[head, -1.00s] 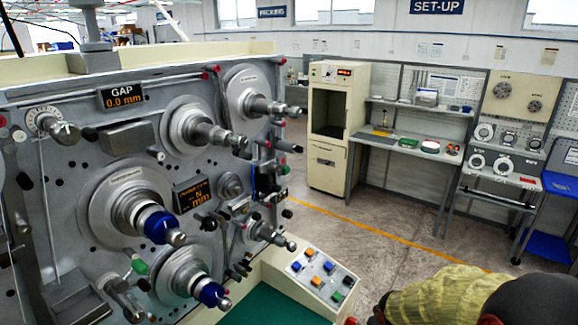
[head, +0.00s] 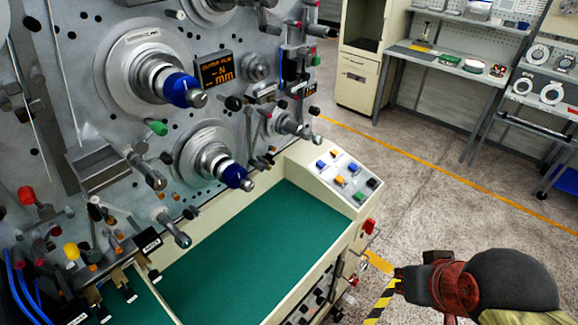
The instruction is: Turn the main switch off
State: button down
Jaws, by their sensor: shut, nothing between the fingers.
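I cannot clearly tell which control is the main switch. A red control (head: 370,227) sticks out at the right end of the cream console. Smaller red parts (head: 353,281) show lower on the console's side, too small to read. My gripper (head: 400,281) is at the lower right, pointing left, seen from behind and partly hidden by my own wrist. Its dark fingers look shut and empty. It is to the right of the console, lower in the picture than the red control, and looks apart from it.
A yellow plate-like part (head: 378,262) and a yellow-black striped edge (head: 382,302) lie just left of my gripper. The console panel (head: 345,180) has several coloured buttons. The grey spindle machine (head: 100,110) fills the left. Floor (head: 450,190) to the right is clear.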

aim_at(370, 225)
jog(key=u, duration=1.15)
jog(key=z, duration=1.35)
jog(key=i+j+z, duration=0.25)
jog(key=i+j, duration=0.05)
jog(key=j, duration=0.1)
